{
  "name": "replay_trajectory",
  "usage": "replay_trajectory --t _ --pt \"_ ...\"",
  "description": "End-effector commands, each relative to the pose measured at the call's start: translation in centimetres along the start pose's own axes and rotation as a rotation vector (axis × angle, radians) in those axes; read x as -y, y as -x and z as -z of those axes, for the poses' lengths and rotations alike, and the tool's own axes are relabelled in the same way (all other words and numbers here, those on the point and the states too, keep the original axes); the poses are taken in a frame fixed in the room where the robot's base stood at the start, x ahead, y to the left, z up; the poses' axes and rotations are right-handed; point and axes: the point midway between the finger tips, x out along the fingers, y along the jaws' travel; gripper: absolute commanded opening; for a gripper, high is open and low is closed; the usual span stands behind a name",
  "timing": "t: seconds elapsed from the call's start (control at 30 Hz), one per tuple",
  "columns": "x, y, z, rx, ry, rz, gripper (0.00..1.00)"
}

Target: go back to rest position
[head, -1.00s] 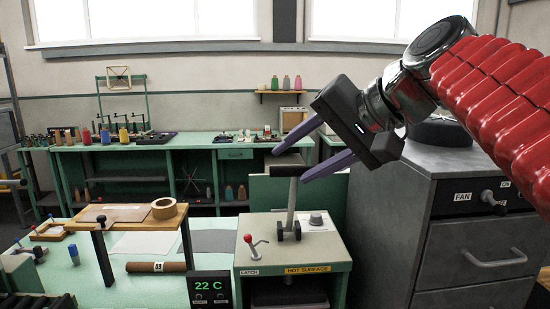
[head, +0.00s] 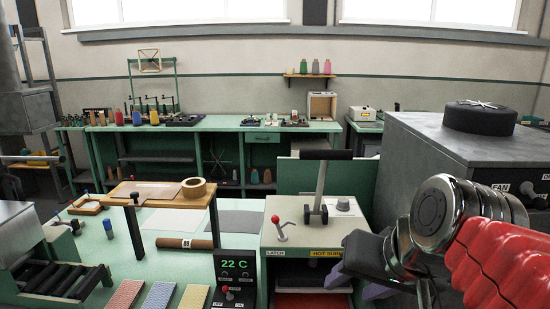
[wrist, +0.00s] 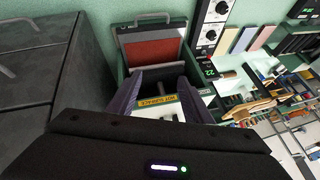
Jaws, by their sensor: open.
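My gripper (head: 372,275) is low at the right of the head view, beside the front right of the press with the HOT SURFACE label (head: 328,254). In the wrist view my gripper (wrist: 162,80) shows two purple fingers standing apart with nothing held between them. The press's label (wrist: 160,100) shows between the fingers. The press has a red latch lever (head: 277,221) and a tall dark-handled lever (head: 320,190). In the head view the fingers are partly hidden behind the dark gripper body.
A grey cabinet (head: 420,150) marked FAN stands close at the right. A small wooden stand (head: 160,197) holds a tape roll (head: 194,189). A thermostat box (head: 235,272) reads 22 C. A red pad (wrist: 153,52) lies in the open press tray. Coloured strips lie at the front.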

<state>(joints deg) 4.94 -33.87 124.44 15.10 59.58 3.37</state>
Motion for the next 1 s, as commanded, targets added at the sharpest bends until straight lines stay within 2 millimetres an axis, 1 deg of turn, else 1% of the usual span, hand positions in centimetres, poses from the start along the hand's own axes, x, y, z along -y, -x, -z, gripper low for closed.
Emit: replay_trajectory --t 0.03,0.2,0.3,0.37,0.5,1.0 --pt "-0.9 -0.9 -1.6 0.006 0.034 -0.027 0.46" --pt "-4.1 -3.7 -6.4 0.023 0.155 -0.121 0.46" --pt "-5.6 -4.9 -8.5 0.03 0.215 -0.16 0.46" --pt "-6.2 -5.3 -9.3 0.033 0.241 -0.176 0.46" --pt "-6.7 -5.8 -10.0 0.035 0.267 -0.19 0.46" --pt "-6.7 -5.8 -9.9 0.035 0.264 -0.189 0.46"
